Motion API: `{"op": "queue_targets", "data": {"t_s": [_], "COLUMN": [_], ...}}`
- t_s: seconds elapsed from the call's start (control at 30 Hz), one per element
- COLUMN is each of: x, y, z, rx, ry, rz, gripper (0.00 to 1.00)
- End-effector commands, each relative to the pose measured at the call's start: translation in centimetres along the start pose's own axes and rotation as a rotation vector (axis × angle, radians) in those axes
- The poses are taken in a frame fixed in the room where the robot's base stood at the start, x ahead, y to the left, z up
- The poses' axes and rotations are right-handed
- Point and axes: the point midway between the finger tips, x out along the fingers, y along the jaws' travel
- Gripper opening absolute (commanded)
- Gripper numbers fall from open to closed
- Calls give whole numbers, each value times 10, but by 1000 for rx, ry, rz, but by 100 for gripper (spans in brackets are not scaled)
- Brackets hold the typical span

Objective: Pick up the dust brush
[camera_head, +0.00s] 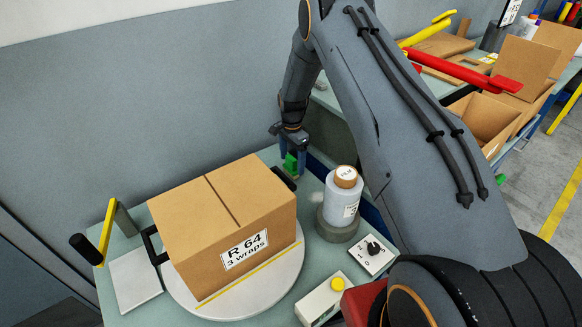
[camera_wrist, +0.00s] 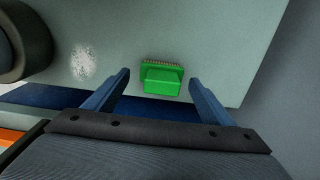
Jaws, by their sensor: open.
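The dust brush is a small green block with a row of brown bristles along one side. In the wrist view the brush (camera_wrist: 163,80) lies on the pale green table top (camera_wrist: 215,40), between and a little beyond the two blue fingertips of my gripper (camera_wrist: 158,78). The fingers are apart and I see no contact with the brush. In the head view the brush (camera_head: 291,163) shows just below my gripper (camera_head: 293,165), behind the cardboard box, and is partly hidden.
A cardboard box (camera_head: 220,215) marked "R 64 3 wraps" sits on a round white turntable (camera_head: 270,295) close in front of the brush. A wall (camera_head: 120,110) rises behind. A dusty white patch (camera_wrist: 84,62) lies left of the brush.

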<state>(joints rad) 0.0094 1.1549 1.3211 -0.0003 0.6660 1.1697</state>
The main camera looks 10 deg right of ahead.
Motion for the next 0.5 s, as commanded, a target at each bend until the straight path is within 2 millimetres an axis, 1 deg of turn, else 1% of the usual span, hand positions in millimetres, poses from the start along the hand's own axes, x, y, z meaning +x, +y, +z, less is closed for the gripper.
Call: {"op": "queue_targets", "data": {"t_s": [0.2,0.33,0.5], "x": [25,33,35], "y": [-2,-2,-2], "z": [2,2,2], "rx": [0,0,-1], "ry": [0,0,0], "rz": [1,0,0], "gripper": [77,77,77]}}
